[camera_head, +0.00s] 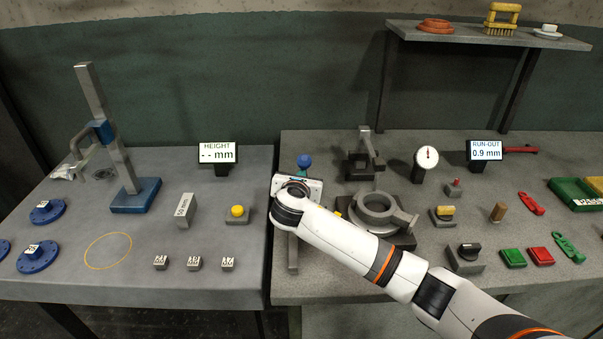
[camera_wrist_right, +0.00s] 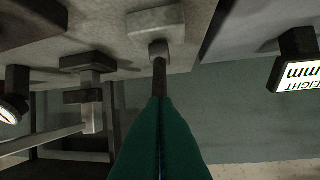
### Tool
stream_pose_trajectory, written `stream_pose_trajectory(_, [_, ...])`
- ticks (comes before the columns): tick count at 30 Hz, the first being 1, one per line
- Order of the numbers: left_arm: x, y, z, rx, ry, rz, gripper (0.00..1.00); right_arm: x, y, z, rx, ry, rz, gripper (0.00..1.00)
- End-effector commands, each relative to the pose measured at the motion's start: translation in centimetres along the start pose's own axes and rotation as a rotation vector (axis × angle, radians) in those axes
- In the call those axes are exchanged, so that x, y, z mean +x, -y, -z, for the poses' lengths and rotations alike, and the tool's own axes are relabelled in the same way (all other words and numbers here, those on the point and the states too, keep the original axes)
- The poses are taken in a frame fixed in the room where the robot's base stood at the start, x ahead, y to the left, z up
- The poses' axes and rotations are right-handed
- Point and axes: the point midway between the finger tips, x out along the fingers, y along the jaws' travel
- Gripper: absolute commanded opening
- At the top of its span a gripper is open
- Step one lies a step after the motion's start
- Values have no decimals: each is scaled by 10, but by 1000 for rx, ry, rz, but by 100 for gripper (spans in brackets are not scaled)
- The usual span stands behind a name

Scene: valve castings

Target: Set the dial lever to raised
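A lever with a round blue knob (camera_head: 304,161) stands near the left edge of the right bench; I take it to be the dial lever. My right gripper (camera_head: 299,185) is just in front of the knob, its fingers mostly hidden by its own body in the head view. In the wrist view, the teal fingers (camera_wrist_right: 160,130) are close together. A dark stem (camera_wrist_right: 159,78) on a grey block (camera_wrist_right: 157,22) runs to their tips. The knob is not clear there, so I cannot tell whether they hold it. A dial gauge (camera_head: 426,158) stands to the right. My left gripper is out of view.
A ring casting (camera_head: 402,222) sits under my right arm, and a grey post fixture (camera_head: 361,170) stands behind it. A run-out display (camera_head: 486,150) with a red handle is at the back right. The height display (camera_head: 218,153) stands on the left bench, across a gap.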

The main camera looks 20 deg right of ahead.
Motion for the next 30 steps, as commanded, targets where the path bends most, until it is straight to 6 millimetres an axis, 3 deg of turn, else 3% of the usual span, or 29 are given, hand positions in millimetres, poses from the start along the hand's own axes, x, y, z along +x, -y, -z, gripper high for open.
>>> stream_pose_trajectory(11, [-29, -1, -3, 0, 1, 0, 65, 1, 2, 16, -4, 49, -8, 0])
stream_pose_trajectory(24, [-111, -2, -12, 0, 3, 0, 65, 12, 7, 42, -35, 278, -41, 0])
stream_pose_trajectory(30, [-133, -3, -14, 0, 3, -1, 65, 25, 9, 49, -54, 426, -63, 0])
